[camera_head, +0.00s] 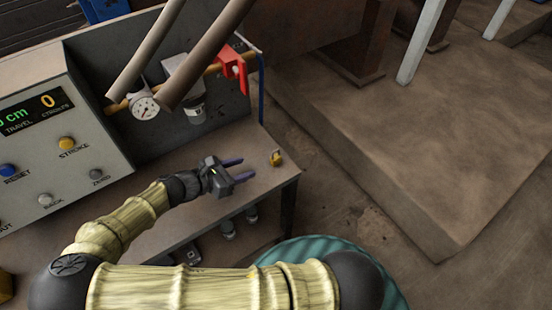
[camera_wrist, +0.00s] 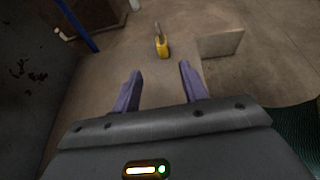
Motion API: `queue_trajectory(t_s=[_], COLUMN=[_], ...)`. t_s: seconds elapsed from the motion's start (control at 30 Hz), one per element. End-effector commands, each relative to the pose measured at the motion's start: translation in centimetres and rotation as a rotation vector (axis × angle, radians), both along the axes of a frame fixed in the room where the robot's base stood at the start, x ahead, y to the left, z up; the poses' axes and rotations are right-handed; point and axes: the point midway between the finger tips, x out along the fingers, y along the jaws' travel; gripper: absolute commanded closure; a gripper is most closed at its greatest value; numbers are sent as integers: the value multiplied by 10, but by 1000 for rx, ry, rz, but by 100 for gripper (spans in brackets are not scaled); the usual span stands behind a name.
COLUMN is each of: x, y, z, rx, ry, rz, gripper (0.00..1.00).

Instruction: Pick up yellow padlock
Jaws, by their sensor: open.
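The yellow padlock (camera_head: 275,158) sits near the right end of the workbench top, beyond my fingertips in the head view. In the wrist view the padlock (camera_wrist: 161,46) shows its yellow body and a metal shackle, ahead of the gap between my fingers. My gripper (camera_head: 238,169) is open and empty, with its two purple-blue fingers pointing towards the padlock. In the wrist view my gripper (camera_wrist: 160,80) has its fingers wide apart, and the padlock is apart from both of them.
A control panel (camera_head: 50,140) with buttons and a green display stands at the left. A pressure gauge (camera_head: 145,108), hanging pipes and a red valve handle (camera_head: 232,66) are behind the gripper. The bench's right edge (camera_head: 289,184) is close to the padlock. A blue post (camera_head: 261,90) rises behind.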

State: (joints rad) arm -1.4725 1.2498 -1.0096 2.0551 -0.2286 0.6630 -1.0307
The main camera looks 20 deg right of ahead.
Motion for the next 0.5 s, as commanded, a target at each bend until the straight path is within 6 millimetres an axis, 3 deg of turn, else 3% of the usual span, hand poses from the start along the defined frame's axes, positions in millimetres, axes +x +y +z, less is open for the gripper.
queue_trajectory(t_s=[0.3,0.5], x=[19,26], y=[-50,-66], z=[-21,-29], rx=[-3,-1], ry=[0,1], rz=[-4,-1], gripper=[56,56])
